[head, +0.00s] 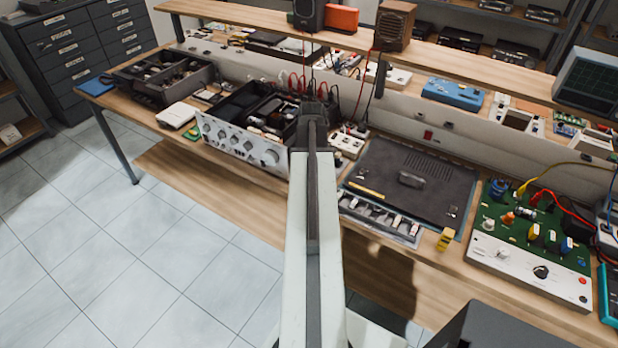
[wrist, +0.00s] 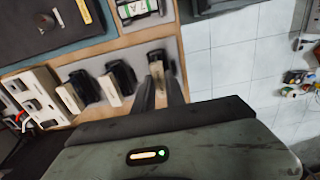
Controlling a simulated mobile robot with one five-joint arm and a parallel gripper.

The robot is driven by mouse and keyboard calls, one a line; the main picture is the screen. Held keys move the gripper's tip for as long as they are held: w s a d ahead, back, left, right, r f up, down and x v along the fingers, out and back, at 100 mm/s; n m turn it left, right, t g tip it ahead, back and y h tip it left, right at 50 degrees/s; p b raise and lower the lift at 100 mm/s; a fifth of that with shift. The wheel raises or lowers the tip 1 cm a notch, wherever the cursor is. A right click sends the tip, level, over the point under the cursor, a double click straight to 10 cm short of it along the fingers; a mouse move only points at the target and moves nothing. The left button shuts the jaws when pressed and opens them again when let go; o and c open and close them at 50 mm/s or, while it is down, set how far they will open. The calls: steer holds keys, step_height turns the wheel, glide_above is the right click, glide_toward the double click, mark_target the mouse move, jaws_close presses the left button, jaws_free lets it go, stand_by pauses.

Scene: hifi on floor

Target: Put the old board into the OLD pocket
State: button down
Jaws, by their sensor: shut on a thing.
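My gripper (wrist: 163,84) is shut, with a narrow pale board (wrist: 156,69), which I take as the old board, at its fingertips. The fingers hide most of the board. A dark block (wrist: 157,55) stands just beyond it, at the right end of a grey rack. I cannot tell whether the board is inside a pocket or above it. No OLD label is readable.
A silver amplifier (head: 240,146) with its top open stands left of my arm. A dark cover (head: 410,180) lies on a mat to the right, behind a slotted tray (head: 418,238). A green test board (head: 490,222) is farther right. A shelf (head: 470,57) runs above.

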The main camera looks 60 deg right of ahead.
steer(key=c, duration=1.3)
jaws_free()
step_height(320, 180, up, 8)
steer(key=p, duration=0.8)
steer(key=shift+f, duration=0.1)
